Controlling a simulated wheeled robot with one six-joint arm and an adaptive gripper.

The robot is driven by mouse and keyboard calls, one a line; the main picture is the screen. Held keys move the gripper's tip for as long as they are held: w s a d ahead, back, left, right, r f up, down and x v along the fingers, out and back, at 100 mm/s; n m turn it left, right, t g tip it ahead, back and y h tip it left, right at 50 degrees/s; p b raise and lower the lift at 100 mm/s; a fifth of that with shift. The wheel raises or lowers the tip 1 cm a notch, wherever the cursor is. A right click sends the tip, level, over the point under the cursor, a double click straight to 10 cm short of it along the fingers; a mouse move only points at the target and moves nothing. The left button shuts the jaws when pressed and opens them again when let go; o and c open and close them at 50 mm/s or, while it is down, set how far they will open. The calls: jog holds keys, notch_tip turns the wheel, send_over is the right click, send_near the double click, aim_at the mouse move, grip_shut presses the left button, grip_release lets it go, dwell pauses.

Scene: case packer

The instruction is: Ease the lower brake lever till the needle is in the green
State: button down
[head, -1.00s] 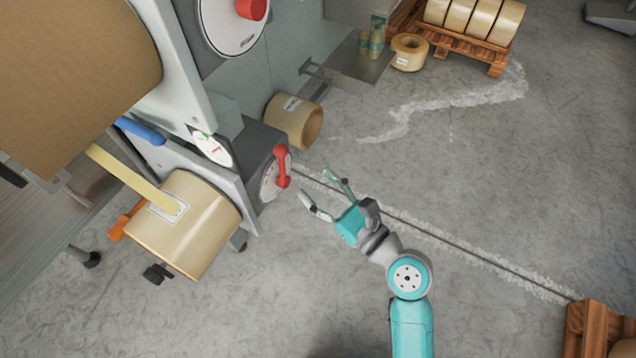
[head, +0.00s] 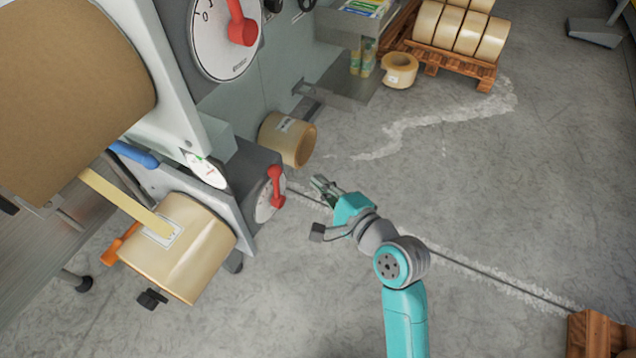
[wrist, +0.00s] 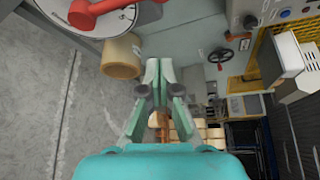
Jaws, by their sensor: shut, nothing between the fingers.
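The lower red brake lever (head: 276,187) sits on a round white dial (head: 264,203) on the side of a grey box. The lever also shows at the top left of the wrist view (wrist: 88,14). The gauge (head: 205,170) above the tape roll is seen at a steep slant, with some green on its face; I cannot read the needle. My gripper (head: 319,184) is shut and empty, to the right of the lever and apart from it. In the wrist view its fingertips (wrist: 159,70) are together.
A larger dial with a red lever (head: 240,28) is above. A tape roll (head: 180,248) hangs on the machine's lower left. Another roll (head: 288,138) lies on the floor behind the lever box. A pallet of rolls (head: 455,62) stands at the back.

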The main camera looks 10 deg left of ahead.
aim_at(276, 186)
jog(key=shift+w+a, duration=0.35)
jog(key=shift+a, duration=0.8)
jog(key=shift+w+a, duration=0.4)
jog(key=shift+a, duration=0.8)
jog(key=shift+w+a, duration=0.35)
jog(key=shift+a, duration=0.8)
